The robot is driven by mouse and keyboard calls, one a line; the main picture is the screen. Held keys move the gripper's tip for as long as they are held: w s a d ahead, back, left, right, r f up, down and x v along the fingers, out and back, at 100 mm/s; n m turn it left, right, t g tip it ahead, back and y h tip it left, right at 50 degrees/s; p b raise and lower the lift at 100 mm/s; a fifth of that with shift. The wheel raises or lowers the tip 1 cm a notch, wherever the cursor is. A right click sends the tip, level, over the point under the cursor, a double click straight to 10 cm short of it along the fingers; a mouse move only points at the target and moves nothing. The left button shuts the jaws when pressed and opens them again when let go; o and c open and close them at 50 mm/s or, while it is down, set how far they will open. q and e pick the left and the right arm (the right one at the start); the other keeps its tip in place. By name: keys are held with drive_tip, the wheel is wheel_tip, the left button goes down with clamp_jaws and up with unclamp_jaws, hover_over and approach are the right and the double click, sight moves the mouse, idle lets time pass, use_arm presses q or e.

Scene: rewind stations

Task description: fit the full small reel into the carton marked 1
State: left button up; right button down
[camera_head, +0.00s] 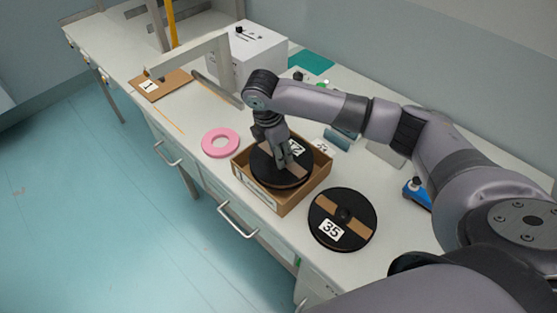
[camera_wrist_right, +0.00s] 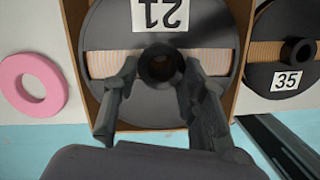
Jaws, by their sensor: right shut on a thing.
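A black reel (camera_head: 268,174) with a white label reading 21 is over or inside an open brown carton (camera_head: 299,198); I cannot tell how deep it sits. In the right wrist view the reel (camera_wrist_right: 205,98) has the carton's walls (camera_wrist_right: 243,60) on both sides and tan winding showing. My right gripper (camera_head: 285,160) points down, shut on the reel at its central hub; its fingers (camera_wrist_right: 160,85) flank the hub. The carton's front label is too small to read. A brown cardboard piece (camera_head: 172,84) marked 1 lies at the far left of the bench. My left gripper is not in view.
A second black reel (camera_head: 358,207), labelled 35, lies right of the carton on the white bench (camera_head: 285,240). A pink ring (camera_head: 207,149) lies to its left. A white box (camera_head: 258,52) and frame stand behind. A blue tool (camera_head: 417,192) lies right.

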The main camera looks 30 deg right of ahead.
sight(271, 163)
drive_tip(key=shift+f, duration=2.3)
drive_tip(key=c, duration=1)
unclamp_jaws()
drive_tip(key=shift+f, duration=0.1)
drive_tip(key=r, duration=0.4)
drive_tip(key=a+r+b, duration=0.1)
drive_tip(key=r, duration=0.3)
drive_tip(key=a+r, duration=0.1)
drive_tip(key=r, duration=0.3)
drive_tip(key=shift+s+a, duration=0.1)
